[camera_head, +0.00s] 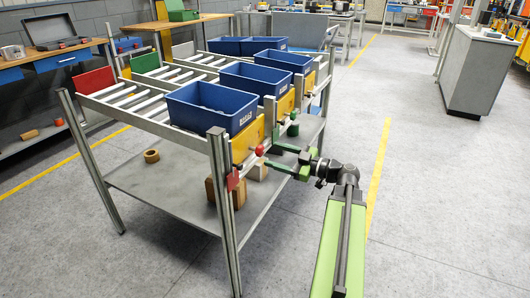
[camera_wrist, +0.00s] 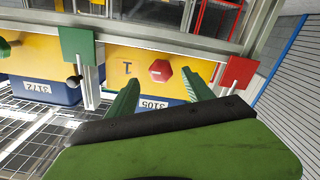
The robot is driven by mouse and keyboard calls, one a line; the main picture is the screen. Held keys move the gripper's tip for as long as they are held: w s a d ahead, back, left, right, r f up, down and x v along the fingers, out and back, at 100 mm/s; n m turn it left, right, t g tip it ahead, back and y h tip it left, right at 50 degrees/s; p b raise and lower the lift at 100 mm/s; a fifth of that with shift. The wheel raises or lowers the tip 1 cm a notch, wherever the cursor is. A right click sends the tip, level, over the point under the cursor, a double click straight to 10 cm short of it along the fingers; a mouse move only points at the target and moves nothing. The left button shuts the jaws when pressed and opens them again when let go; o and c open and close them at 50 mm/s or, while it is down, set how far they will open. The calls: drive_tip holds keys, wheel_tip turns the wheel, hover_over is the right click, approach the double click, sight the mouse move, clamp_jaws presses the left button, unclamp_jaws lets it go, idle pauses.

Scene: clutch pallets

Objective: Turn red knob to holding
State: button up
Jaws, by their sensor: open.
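The red knob (camera_head: 259,150) sits on the front face of a yellow panel (camera_head: 240,143) at the rack's near end. In the wrist view the red knob (camera_wrist: 160,70) looks hexagonal, and the yellow panel (camera_wrist: 125,55) around it bears a "1". My gripper (camera_head: 269,156) is open, with its green fingers pointing at the panel. In the wrist view my gripper (camera_wrist: 166,82) has one finger on each side of the knob's line, with the knob slightly beyond the tips. I cannot tell whether either finger touches it. No "holding" mark is readable.
A red plate (camera_wrist: 238,73) and a green plate (camera_wrist: 78,43) flank the panel close to my fingers. A blue bin (camera_head: 212,106) rests on the rollers above. A metal post (camera_head: 222,210) stands at the near corner. The floor to the right is clear.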

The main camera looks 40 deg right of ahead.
drive_tip(key=v, duration=1.1)
drive_tip(key=shift+s+d, duration=0.2)
drive_tip(key=shift+s, duration=0.05)
drive_tip(key=shift+s+f, duration=0.1)
